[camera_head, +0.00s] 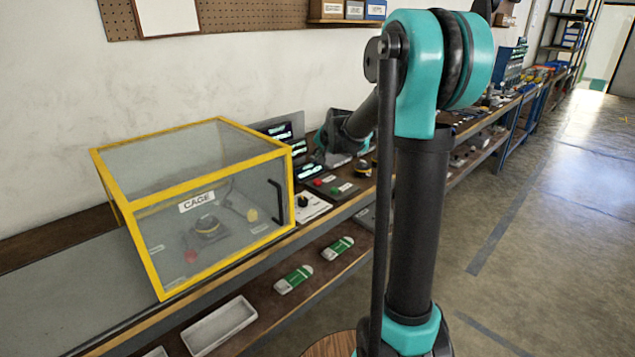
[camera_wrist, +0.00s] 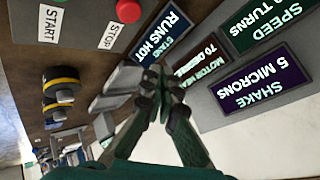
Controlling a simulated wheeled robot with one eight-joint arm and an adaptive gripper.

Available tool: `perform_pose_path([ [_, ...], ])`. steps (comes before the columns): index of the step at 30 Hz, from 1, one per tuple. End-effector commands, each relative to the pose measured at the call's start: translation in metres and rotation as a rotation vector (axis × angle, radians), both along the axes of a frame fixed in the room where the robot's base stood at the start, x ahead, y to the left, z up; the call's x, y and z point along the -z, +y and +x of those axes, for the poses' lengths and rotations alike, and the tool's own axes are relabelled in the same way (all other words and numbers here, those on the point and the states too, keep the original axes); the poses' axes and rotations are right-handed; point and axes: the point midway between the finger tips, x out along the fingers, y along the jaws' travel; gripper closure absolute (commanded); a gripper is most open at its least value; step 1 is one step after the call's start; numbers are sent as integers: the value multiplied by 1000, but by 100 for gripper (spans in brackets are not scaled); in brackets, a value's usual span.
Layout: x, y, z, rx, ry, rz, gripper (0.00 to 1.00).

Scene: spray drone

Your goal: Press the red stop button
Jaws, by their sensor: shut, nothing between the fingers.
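The red stop button (camera_wrist: 128,10) is a round red cap at the top edge of the wrist view, above a white STOP label (camera_wrist: 110,36). A green button beside it is mostly cut off, with a START label (camera_wrist: 48,23). In the head view the red button (camera_head: 318,182) sits on a control box on the bench, right of the cage. My gripper (camera_wrist: 157,73) is shut and empty. In the wrist view its fingertips lie below and right of the red button, apart from it in the picture. The height gap is hard to judge.
A yellow-framed clear cage (camera_head: 190,188) stands left of the buttons. Lit displays (camera_wrist: 262,78) reading speed, shake and motor heat stand close to my fingers. A white panel with a black knob (camera_head: 308,206) lies between cage and buttons. Open floor (camera_head: 530,230) lies right of the bench.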

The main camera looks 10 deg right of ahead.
Motion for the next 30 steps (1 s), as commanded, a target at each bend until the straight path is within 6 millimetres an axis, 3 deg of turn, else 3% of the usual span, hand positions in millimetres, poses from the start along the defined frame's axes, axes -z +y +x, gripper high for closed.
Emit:
perform_pose_path([
  [15,62,0,0,0,0,0,100],
  [30,71,0,-1,0,0,0,100],
])
